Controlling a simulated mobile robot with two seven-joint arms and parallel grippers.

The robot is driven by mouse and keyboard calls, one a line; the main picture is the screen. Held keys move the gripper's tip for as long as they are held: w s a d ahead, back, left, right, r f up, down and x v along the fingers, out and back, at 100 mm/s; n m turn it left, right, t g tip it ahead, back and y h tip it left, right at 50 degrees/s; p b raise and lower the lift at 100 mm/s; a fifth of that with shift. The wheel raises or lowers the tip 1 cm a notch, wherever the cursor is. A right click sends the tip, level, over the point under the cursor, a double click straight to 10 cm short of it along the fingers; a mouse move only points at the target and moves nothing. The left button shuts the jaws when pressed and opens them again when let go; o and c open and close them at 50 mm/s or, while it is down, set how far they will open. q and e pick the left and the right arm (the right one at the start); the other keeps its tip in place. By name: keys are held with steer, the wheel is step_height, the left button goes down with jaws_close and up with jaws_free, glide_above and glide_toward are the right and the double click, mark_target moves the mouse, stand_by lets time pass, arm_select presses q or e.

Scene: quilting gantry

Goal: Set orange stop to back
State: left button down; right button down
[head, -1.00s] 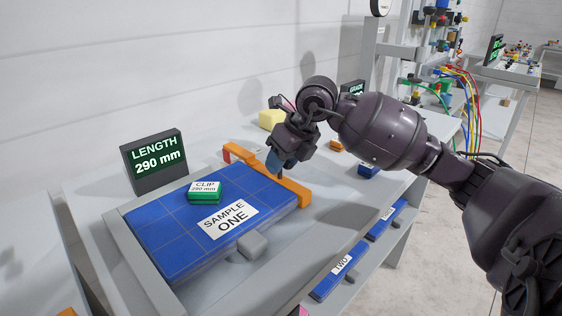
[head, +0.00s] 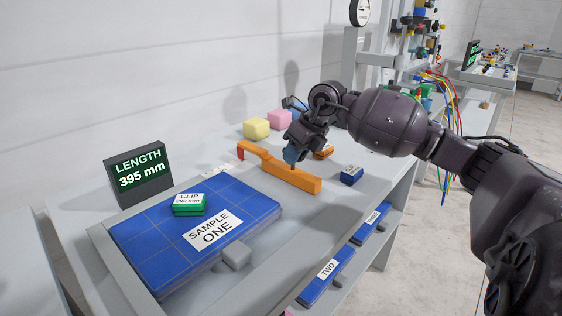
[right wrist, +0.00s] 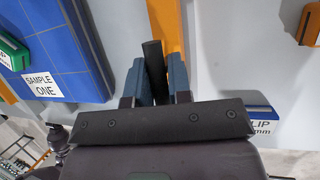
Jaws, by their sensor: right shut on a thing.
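The orange stop (head: 291,177) is a long bar across the grey bed, to the right of the blue SAMPLE ONE panel (head: 160,240), with a clear gap between them. A green CLIP block (head: 188,208) lies on the panel. My right gripper (head: 292,161) is over the stop. In the right wrist view its blue fingers (right wrist: 157,82) are shut on a dark upright peg (right wrist: 153,58), with the orange stop (right wrist: 165,22) just behind it. The length display (head: 140,172) reads 395 mm. My left gripper is not in view.
A yellow block (head: 256,129) and a pink block (head: 279,118) stand behind the stop. A small blue block (head: 351,175) and an orange block (head: 324,152) lie to the right. Blue slabs, one labelled TWO (head: 328,272), are on the shelf below.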

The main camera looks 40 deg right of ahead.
steer(key=shift+d, duration=0.4)
steer(key=c, duration=1.1)
jaws_free()
steer(key=shift+d, duration=0.2)
steer(key=shift+a, duration=0.1)
steer(key=shift+r, duration=0.25)
steer(key=p+v, duration=0.2)
steer(key=v, duration=0.8)
steer(key=shift+r+p, duration=0.15)
steer(key=shift+p, duration=0.25)
